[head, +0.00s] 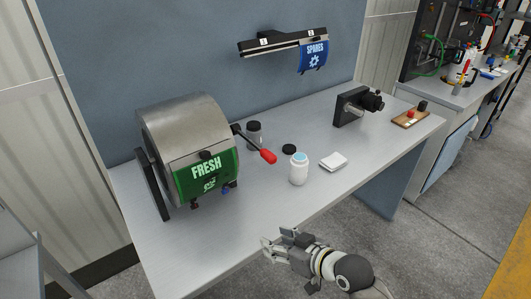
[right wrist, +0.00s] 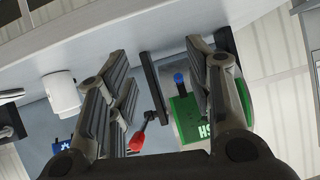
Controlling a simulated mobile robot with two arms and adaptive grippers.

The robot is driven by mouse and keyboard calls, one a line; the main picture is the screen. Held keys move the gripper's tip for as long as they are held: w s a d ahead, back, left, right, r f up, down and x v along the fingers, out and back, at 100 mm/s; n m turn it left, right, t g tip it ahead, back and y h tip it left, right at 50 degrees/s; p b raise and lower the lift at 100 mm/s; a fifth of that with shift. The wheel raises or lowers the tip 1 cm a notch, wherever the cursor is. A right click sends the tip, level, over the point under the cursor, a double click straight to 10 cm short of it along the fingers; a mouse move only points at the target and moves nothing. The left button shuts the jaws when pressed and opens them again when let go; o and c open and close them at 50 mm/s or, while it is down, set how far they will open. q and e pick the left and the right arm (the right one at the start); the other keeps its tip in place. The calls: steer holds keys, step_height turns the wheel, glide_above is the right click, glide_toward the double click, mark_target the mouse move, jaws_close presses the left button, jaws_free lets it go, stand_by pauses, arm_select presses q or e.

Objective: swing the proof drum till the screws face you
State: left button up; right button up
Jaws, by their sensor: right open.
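The proof drum (head: 185,130) is a grey metal cylinder on a black stand at the left of the bench. A green FRESH plate (head: 206,175) is on its front, with small dark and blue knobs along the lower edge. A crank with a red handle (head: 267,156) sticks out from its right side. My right gripper (head: 272,245) is open and empty at the bench's front edge, apart from the drum. In the right wrist view the red handle (right wrist: 137,141) and green plate (right wrist: 187,118) show beyond the open fingers. No screws can be made out clearly. My left gripper is not seen.
A white jar (head: 299,169), a dark-lidded jar (head: 254,134), a black cap (head: 289,149) and a white pad (head: 334,161) stand right of the drum. A black clamp device (head: 357,107) and wooden tray (head: 411,117) are farther right. The bench front is clear.

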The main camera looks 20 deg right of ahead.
steer(key=w+d+r+t, duration=0.3)
steer(key=w+r, duration=0.3)
steer(key=w, duration=0.1)
steer(key=m+t, duration=0.2)
steer(key=t, duration=0.1)
glide_toward(266, 154)
steer(key=w+f, duration=0.1)
steer(key=shift+w+d+y, duration=0.4)
steer(key=shift+w, duration=0.15)
steer(key=x, duration=0.3)
steer(key=p+x, duration=0.1)
steer(key=x, duration=0.5)
steer(key=shift+w+a+f+p, duration=0.15)
steer(key=shift+w+f+p, duration=0.1)
steer(key=shift+w+p, duration=0.1)
jaws_close()
